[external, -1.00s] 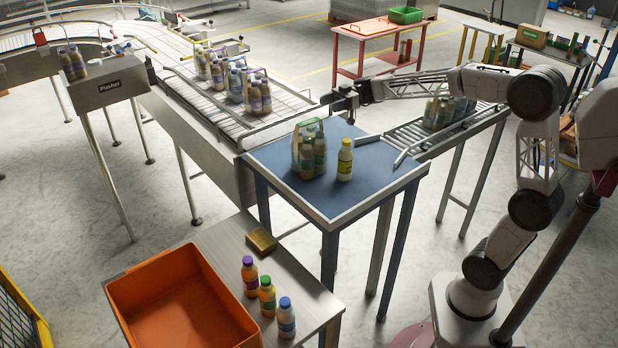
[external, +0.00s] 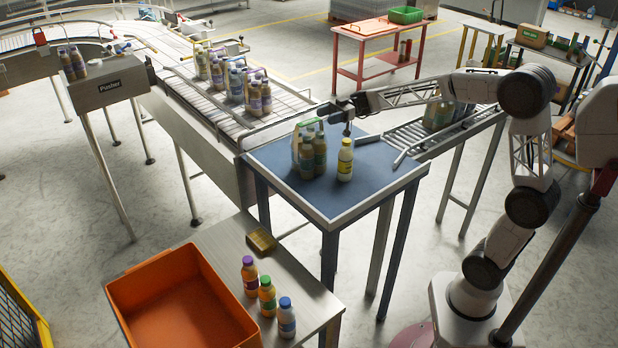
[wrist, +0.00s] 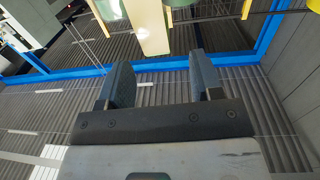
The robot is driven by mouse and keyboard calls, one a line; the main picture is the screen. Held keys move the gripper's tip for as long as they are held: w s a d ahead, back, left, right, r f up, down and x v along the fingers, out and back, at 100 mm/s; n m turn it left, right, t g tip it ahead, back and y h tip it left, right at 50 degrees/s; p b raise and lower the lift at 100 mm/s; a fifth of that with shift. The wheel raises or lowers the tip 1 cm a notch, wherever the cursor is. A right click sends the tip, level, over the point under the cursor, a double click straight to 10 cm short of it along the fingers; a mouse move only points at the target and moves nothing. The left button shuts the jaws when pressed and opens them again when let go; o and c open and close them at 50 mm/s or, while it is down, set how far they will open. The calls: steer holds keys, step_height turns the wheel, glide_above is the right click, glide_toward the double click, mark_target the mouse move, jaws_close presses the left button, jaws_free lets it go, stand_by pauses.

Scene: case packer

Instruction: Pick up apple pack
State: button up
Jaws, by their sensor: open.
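A pack of several green-brown bottles (external: 306,158) in a light carrier with a green top stands upright on the blue table (external: 290,195); I take it to be the apple pack, though its label is too small to read. A single bottle with a white cap and yellow label (external: 345,160) stands just to its right. My gripper (external: 347,130) is above the table's back part, behind the single bottle and to the right of the pack. In the wrist view, my gripper (wrist: 163,72) has its two fingers apart with nothing between them. Pale and yellow shapes (wrist: 150,25) show beyond the fingers, cut off at the top.
Another pack (external: 437,115) sits on the roller conveyor at right. More packs (external: 248,90) stand on the conveyor at left. Three loose bottles (external: 267,295) and an orange bin (external: 215,275) are on the front metal table. The blue table's front part is clear.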

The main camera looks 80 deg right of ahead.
mark_target(317, 118)
steer(key=shift+w+a, duration=0.45)
steer(key=shift+w, duration=0.05)
steer(key=shift+f+x, duration=0.15)
steer(key=shift+x, duration=0.7)
steer(key=shift+f+x, duration=0.1)
steer(key=shift+x, duration=1.6)
jaws_close()
steer(key=shift+r, duration=0.15)
